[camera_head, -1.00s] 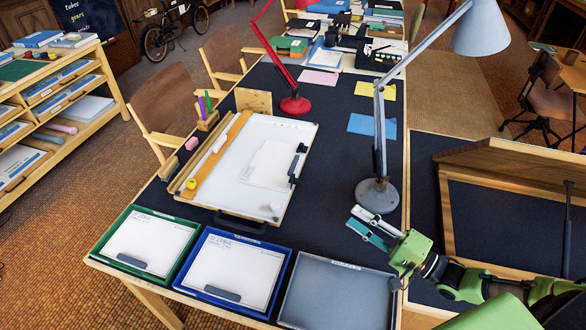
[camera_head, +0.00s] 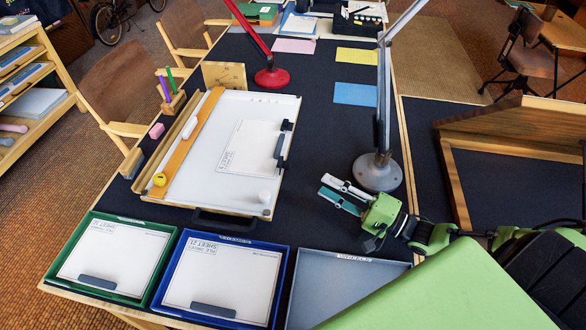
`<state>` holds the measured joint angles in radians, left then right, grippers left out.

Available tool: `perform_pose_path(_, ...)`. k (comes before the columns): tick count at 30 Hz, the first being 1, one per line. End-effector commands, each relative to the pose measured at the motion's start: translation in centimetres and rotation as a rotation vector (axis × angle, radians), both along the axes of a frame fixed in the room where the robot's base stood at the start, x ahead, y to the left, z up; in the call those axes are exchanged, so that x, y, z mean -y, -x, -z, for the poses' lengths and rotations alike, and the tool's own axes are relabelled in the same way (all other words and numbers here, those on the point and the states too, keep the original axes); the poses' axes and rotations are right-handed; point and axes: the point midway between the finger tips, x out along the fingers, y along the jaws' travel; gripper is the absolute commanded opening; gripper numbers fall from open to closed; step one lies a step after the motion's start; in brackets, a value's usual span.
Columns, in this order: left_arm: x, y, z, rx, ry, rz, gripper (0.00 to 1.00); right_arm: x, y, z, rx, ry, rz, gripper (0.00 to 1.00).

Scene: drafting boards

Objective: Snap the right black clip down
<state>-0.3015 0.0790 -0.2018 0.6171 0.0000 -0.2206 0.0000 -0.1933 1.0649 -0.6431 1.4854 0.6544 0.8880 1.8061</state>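A white drafting board (camera_head: 205,165) lies on the dark desk with a titled sheet (camera_head: 245,147) on it. A black clip (camera_head: 280,145) with a dark block at its top end stands at the board's right edge, beside the sheet. Whether its lever is up or down is too small to tell. My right gripper (camera_head: 326,186), with one white and one teal finger, hovers right of the board's lower right corner, apart from the clip. Its fingers point left, close together, and hold nothing visible. My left gripper is not in view.
A grey lamp base (camera_head: 377,172) stands just behind my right gripper. Green (camera_head: 160,255), blue (camera_head: 283,268) and grey (camera_head: 340,280) trays line the desk's front. A wooden ruler (camera_head: 190,145) and yellow tape (camera_head: 159,180) are on the board's left. Dark desk is clear between board and lamp.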

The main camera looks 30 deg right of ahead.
Motion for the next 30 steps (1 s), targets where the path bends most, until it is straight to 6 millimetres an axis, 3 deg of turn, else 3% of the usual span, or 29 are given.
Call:
perform_pose_path(15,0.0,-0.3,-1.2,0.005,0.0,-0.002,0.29,-4.8,-8.2,-1.1,0.003,-0.002,0.0,0.29)
perform_pose_path(21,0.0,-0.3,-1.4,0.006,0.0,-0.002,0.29,-5.5,-9.4,-1.0,0.001,-0.001,0.0,0.29)
perform_pose_path(30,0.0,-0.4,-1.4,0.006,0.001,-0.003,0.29,-5.6,-9.5,-1.0,0.0,0.0,0.0,0.29)
